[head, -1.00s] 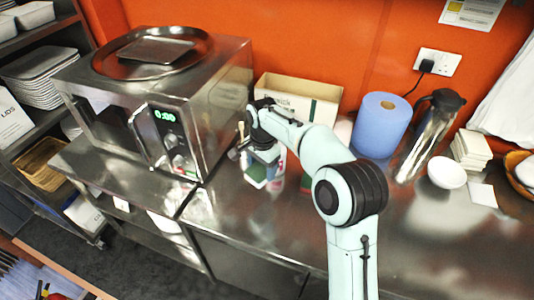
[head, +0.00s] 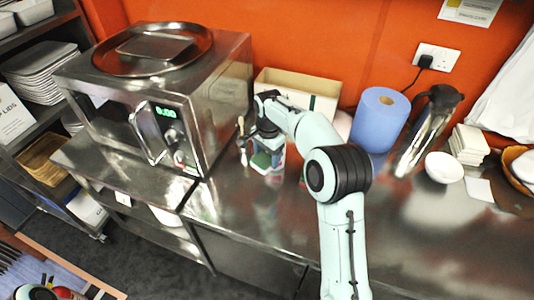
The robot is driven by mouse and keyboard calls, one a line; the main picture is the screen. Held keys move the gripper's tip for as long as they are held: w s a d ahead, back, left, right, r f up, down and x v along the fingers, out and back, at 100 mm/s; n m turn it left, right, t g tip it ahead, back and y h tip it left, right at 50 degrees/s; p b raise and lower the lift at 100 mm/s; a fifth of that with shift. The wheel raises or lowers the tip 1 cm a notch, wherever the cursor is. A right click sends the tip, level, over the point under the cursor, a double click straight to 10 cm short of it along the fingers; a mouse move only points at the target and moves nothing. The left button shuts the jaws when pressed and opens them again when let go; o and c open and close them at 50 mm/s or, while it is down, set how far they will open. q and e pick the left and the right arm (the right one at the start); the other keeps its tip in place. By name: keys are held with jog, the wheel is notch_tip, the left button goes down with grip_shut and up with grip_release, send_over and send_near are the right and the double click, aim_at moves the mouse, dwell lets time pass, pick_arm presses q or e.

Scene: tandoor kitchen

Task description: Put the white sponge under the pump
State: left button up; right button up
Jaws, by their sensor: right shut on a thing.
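My right gripper (head: 265,143) points down over the steel counter, just right of the microwave's front corner. It is shut on a small green-and-white block (head: 261,161), which looks like the white sponge. The fingers hide part of it, and I cannot tell whether it touches the counter. A pale shape right beside it may be a bottle, too small and covered to make out. No pump shows clearly. A steel jug with a black top (head: 430,118) stands at the right. My left gripper is not in view.
The steel microwave (head: 208,100) stands close on the left. A cardboard box (head: 300,88) is behind my gripper. A blue paper roll (head: 380,120), a white bowl (head: 443,167) and stacked white napkins (head: 468,145) are to the right. The front counter (head: 235,205) is clear.

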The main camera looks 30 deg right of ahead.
aim_at(268, 157)
jog(key=shift+f, duration=0.2)
jog(key=o, duration=1.1)
jog(key=shift+r, duration=0.1)
jog(key=r, duration=1.3)
jog(key=shift+s+r, duration=0.1)
jog(key=shift+s, duration=0.1)
